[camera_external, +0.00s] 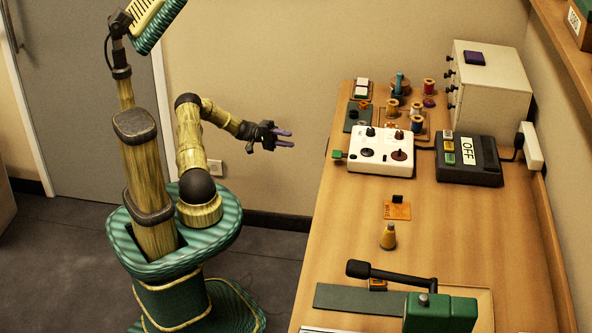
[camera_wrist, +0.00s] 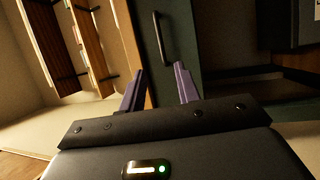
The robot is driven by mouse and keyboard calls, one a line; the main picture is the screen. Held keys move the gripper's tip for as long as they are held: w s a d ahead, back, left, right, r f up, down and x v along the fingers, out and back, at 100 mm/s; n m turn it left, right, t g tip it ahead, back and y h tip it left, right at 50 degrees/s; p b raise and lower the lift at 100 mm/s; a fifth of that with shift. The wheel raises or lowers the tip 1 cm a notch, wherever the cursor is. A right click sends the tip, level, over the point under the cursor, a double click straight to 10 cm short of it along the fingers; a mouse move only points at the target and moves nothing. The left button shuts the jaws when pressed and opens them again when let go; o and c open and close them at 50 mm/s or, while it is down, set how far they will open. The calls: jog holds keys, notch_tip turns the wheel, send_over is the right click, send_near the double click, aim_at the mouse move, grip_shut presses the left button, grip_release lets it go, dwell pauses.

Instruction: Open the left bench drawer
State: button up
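In the wrist view a dark green front panel (camera_wrist: 178,45) carries a black bar handle (camera_wrist: 161,38). It looks like a drawer front of the bench, and I cannot tell for certain whether it is the left one. My gripper (camera_wrist: 160,72) is open, its two purple fingers spread and empty. The handle shows beyond the fingertips, between them in the picture and apart from them. In the external view my gripper (camera_external: 290,139) hangs in the air left of the bench (camera_external: 335,232). The drawer fronts are hidden below the bench top there.
The floor (camera_external: 255,262) left of the bench is open.

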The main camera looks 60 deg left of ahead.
jog(key=x, duration=1.6)
jog(key=shift+d, duration=0.3)
jog(key=shift+w, duration=0.15)
grip_shut()
